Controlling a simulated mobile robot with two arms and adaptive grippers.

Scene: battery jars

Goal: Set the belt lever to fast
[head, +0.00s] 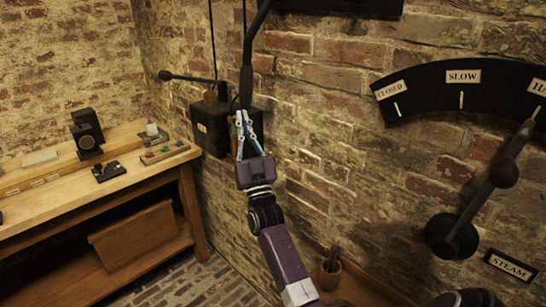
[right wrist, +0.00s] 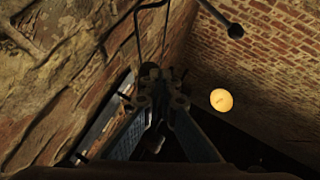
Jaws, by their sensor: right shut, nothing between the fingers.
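My right gripper (head: 241,116) is shut and empty, raised in front of the brick wall. It shows in the right wrist view (right wrist: 160,85) with its fingers together. Just beyond it, a dark box (head: 210,128) is fixed to the wall. A thin rod with a round knob (head: 166,76) reaches left above this box. A dark upright bar (head: 247,70) rises just above my fingertips; I cannot tell whether they touch. No label naming the belt lever or a fast setting is readable. A knob on a bent rod (right wrist: 236,31) shows in the right wrist view. My left gripper is out of view.
A dial plate (head: 440,85) reads CLOSED and SLOW, with a dark lever (head: 490,185) at right above a STEAM sign (head: 510,265). A wooden workbench (head: 60,204) with small items stands at left. A wooden container (head: 329,272) sits low near my arm.

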